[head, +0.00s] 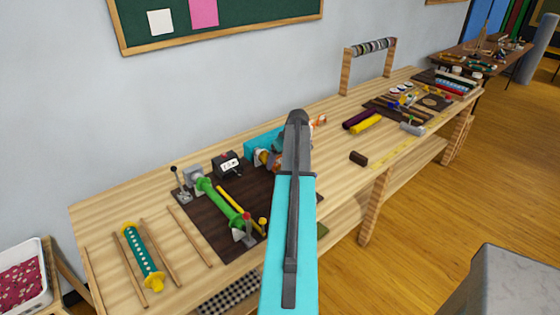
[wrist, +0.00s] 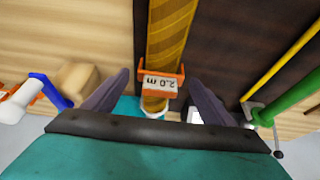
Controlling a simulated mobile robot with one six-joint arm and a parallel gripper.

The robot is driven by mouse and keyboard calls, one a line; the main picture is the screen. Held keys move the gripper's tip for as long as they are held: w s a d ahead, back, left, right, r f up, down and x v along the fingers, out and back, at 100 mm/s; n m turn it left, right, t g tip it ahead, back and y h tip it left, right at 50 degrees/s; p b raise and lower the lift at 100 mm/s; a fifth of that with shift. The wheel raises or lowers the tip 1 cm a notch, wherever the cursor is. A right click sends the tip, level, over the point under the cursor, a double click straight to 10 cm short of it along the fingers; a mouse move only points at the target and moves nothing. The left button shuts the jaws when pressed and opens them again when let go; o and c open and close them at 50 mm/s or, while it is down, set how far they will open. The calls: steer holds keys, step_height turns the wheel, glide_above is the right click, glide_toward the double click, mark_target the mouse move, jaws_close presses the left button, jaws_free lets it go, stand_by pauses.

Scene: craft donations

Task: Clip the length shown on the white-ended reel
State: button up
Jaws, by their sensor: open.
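In the wrist view my gripper (wrist: 158,84) is open, with one dark finger on each side of an orange clip-like frame (wrist: 143,70). The frame bears a white label (wrist: 160,83) reading 2.0 m, upside down. A gold striped band (wrist: 172,35) runs up from it over a dark surface. Below the frame is a gold round piece with a white rim (wrist: 154,112), perhaps a reel's end; most of it is hidden. The fingers look apart from the frame. In the head view my arm hides the gripper and part of this spot.
In the head view a dark board (head: 205,220) on the bench (head: 100,215) carries a green roller (head: 220,202), a yellow rod (head: 235,205) and a black box (head: 228,165). A teal reel with yellow ends (head: 140,252) lies front left.

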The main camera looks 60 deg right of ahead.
steer(key=b+v, duration=0.3)
steer(key=v, duration=1)
steer(key=shift+r, duration=0.2)
stand_by(0.8)
steer(key=shift+s, duration=0.1)
